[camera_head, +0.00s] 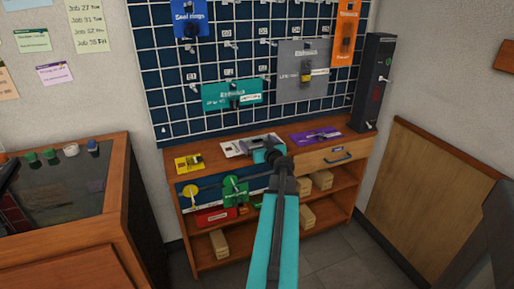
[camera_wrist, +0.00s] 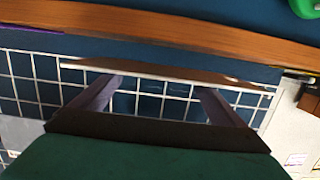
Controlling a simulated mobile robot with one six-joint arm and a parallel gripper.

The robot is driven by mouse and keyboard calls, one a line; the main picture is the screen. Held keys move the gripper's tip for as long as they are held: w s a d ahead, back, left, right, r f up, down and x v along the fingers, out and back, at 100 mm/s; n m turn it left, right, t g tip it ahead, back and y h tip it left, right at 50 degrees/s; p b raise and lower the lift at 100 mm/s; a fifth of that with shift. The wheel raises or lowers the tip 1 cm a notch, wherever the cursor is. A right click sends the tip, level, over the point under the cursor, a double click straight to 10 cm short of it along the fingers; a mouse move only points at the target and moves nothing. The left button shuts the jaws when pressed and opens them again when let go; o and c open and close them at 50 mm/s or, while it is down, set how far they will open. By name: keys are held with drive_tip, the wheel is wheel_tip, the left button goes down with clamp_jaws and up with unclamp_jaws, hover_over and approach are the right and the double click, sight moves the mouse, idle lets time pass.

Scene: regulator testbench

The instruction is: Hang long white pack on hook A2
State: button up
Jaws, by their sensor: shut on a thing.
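The long white pack (camera_head: 236,148) shows in the head view at the tip of my arm, over the bench top. My gripper (camera_head: 264,153) is shut on it and covers its right part. In the wrist view the pack (camera_wrist: 160,72) is a thin pale strip seen nearly edge-on, across the fingertips of my gripper (camera_wrist: 158,84). Whether it touches the bench is hard to tell. The dark blue panel (camera_head: 179,100) with a white wire grid and several hooks stands behind the bench. Small hook labels show, but I cannot read which is A2.
Blue (camera_head: 190,18), teal (camera_head: 222,97), grey (camera_head: 294,70) and orange (camera_head: 345,30) packs hang on the panel. Yellow (camera_head: 186,163) and purple (camera_head: 316,136) packs lie on the bench (camera_head: 213,160). A dark upright box (camera_head: 372,85) stands right; a glass-topped cabinet (camera_head: 120,170) stands left.

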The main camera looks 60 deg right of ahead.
drive_tip(key=shift+w+d+p, duration=0.35)
drive_tip(key=shift+w+d, duration=0.05)
drive_tip(key=shift+d, duration=0.35)
drive_tip(key=f, duration=0.1)
drive_tip(key=f+b, duration=0.1)
drive_tip(key=shift+s+a+f, duration=0.1)
drive_tip(key=shift+a+f, duration=0.1)
drive_tip(key=shift+f, duration=0.15)
drive_tip(key=shift+f+b, duration=0.25)
drive_tip(key=shift+b, duration=0.05)
drive_tip(key=shift+f+b, duration=0.25)
drive_tip(key=shift+b, duration=0.15)
drive_tip(key=o, duration=0.8)
drive_tip(key=shift+c, duration=0.2)
drive_tip(key=shift+r+p, duration=0.2)
drive_tip(key=shift+p, duration=1.05)
